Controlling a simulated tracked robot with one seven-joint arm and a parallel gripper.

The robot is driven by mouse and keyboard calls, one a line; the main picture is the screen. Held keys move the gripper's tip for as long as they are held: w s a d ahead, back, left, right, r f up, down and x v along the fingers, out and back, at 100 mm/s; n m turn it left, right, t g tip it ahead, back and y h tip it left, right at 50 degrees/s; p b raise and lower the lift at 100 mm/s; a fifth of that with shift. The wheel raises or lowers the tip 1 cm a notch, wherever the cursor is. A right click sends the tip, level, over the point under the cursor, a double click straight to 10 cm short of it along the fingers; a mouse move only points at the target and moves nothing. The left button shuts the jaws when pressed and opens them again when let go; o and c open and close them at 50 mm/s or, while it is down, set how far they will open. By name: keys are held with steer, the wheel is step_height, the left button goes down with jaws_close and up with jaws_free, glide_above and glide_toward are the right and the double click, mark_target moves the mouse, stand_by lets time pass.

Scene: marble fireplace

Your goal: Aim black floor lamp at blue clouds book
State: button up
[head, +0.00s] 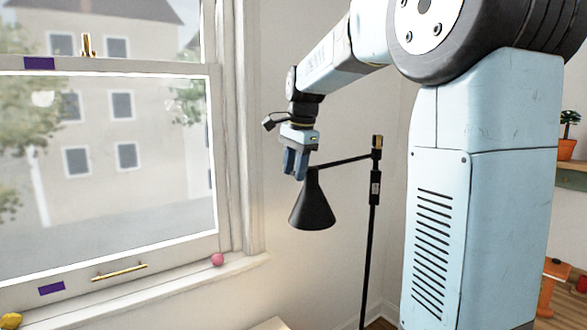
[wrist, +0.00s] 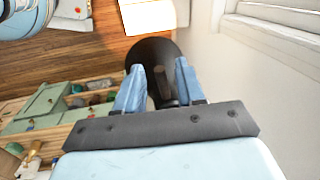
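The black floor lamp (head: 312,205) stands right of the window. Its cone shade hangs from a horizontal arm on a thin upright pole, with the mouth facing down. My gripper (head: 296,178) is at the top of the shade, fingers pointing down. In the wrist view, the blue fingers of my gripper (wrist: 160,78) are apart, with the dark shade of the lamp (wrist: 150,48) beyond and between them. Whether they touch it, I cannot tell. I cannot make out a blue clouds book in either view.
A window with a sill is at left, with a pink ball (head: 217,259) and a yellow object (head: 11,321) on the sill. A bright white surface (wrist: 148,16) lies beyond the shade. Shelves with several items (wrist: 50,110) are at left in the wrist view.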

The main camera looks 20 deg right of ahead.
steer(key=shift+c, duration=0.3)
jaws_close()
stand_by(0.3)
